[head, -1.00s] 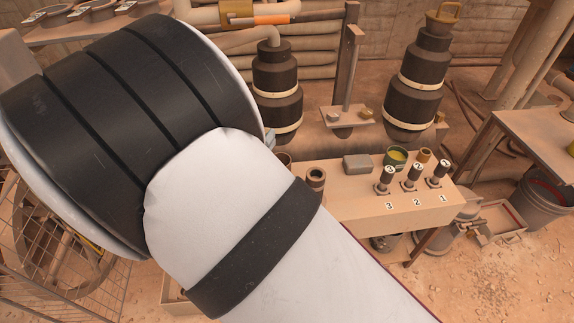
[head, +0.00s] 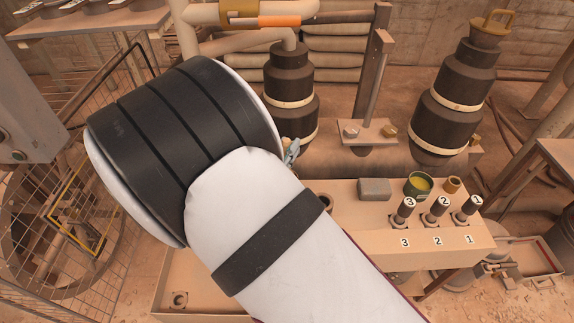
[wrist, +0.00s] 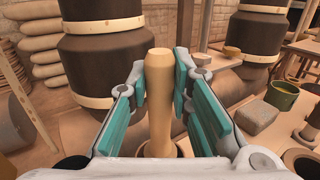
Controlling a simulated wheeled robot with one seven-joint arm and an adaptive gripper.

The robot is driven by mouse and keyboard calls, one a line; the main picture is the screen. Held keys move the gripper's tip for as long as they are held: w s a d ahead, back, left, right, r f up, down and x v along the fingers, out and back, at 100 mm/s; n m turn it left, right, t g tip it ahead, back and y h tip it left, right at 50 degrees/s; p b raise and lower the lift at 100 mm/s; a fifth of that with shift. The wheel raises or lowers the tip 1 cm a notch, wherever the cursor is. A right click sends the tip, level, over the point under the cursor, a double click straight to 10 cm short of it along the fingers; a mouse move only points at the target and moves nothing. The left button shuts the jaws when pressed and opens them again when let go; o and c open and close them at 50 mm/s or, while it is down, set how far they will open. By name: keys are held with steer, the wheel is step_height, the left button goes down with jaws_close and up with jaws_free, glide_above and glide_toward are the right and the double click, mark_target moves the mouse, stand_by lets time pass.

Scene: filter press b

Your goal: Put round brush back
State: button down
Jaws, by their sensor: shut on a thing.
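The round brush shows as a pale wooden handle (wrist: 160,95), upright between the teal finger pads in the wrist view. My gripper (wrist: 160,88) is shut on this handle. The brush's lower end is hidden behind my gripper body. A brown rim (wrist: 183,149) shows low beside the handle; I cannot tell whether the brush is inside it. In the head view my arm hides the brush, and only a bit of my gripper (head: 292,151) shows past it.
A beige bench (head: 345,228) carries a grey block (head: 374,189), a green cup (head: 418,185) with yellow contents, a small brown cup (head: 452,185) and three numbered black-handled levers (head: 437,208). A dark-holed round holder (wrist: 301,161) is at right in the wrist view. Large dark stepped columns (head: 455,100) stand behind.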

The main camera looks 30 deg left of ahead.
steer(key=shift+f+b, duration=0.6)
steer(key=shift+f, duration=1.4)
steer(key=c, duration=1.5)
jaws_free()
steer(key=shift+f, duration=0.15)
steer(key=shift+o, duration=0.2)
steer(key=shift+s+r, duration=0.2)
steer(key=s+p, duration=0.3)
steer(key=s, duration=0.8)
steer(key=shift+s+f, duration=0.15)
steer(key=shift+s, duration=0.25)
